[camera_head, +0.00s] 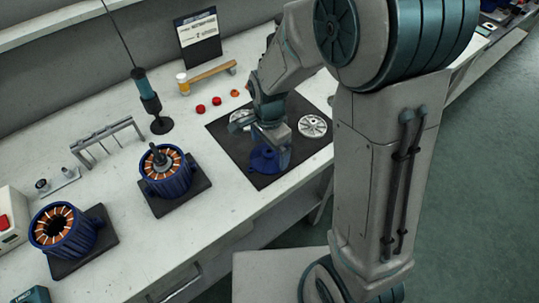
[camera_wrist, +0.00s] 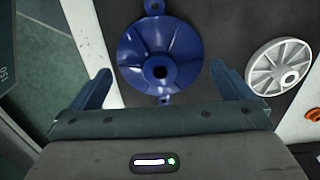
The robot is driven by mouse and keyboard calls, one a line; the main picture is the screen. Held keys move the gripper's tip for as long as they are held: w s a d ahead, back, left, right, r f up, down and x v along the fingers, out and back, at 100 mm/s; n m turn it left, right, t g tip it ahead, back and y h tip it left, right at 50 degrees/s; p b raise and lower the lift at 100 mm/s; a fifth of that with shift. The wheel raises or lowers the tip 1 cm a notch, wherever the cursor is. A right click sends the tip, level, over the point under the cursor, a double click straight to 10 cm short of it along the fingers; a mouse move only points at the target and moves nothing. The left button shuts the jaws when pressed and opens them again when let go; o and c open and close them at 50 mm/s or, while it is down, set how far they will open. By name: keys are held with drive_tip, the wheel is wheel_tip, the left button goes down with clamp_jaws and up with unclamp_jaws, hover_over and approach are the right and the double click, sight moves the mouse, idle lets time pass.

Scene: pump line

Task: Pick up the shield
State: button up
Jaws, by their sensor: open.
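The shield looks to be the blue round ribbed cover with a central hole and small lugs (camera_wrist: 160,50). It lies on the dark mat near the bench's front edge, and in the head view its blue body (camera_head: 262,160) is partly hidden by my gripper. My gripper (camera_wrist: 160,69) is open above it. One finger is on each side of the shield in the wrist view, with visible gaps. Nothing is held between the fingers.
A pale spoked disc (camera_wrist: 278,66) lies right of the shield on the dark mat (camera_head: 226,133); another pale part (camera_head: 240,118) is behind my gripper. Red caps (camera_head: 201,108) lie beyond the mat. Blue motor housings (camera_head: 166,172) stand left. Bare bench lies between.

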wheel_tip(320, 180, down, 2)
drive_tip(key=shift+f, duration=0.15)
drive_tip(key=c, duration=0.6)
drive_tip(key=shift+o, duration=0.2)
drive_tip(key=shift+r, duration=0.55)
drive_tip(key=r, duration=0.2)
drive_tip(key=d+r, duration=0.1)
drive_tip(key=shift+s+r, duration=0.2)
drive_tip(key=shift+r, duration=0.2)
drive_tip(key=s+d+r, duration=0.5)
drive_tip(key=d+r, duration=0.1)
drive_tip(key=d, duration=0.3)
drive_tip(key=shift+s, duration=0.4)
